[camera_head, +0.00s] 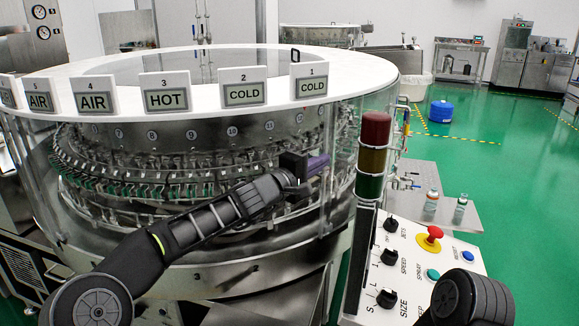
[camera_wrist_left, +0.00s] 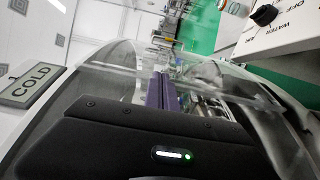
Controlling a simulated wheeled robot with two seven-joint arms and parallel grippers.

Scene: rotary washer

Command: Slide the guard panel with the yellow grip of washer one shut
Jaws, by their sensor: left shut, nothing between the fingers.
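The washer (camera_head: 375,72) is a round machine with a white top ring and clear curved guard panels around its carousel. A clear guard panel (camera_head: 344,140) stands at its right front, below the sign marked 1 COLD. Clear curved panel edges also show in the left wrist view (camera_wrist_left: 122,58). My left gripper (camera_head: 320,164), with purple fingers, is shut and empty at the right front of the washer, close to the clear panel. I cannot tell whether it touches it. My right gripper is out of view.
A red, amber and green signal tower (camera_head: 372,155) stands right of my left gripper. A control panel (camera_head: 410,262) with knobs and a red stop button is below it. A steel shelf (camera_head: 452,212) holds two small bottles.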

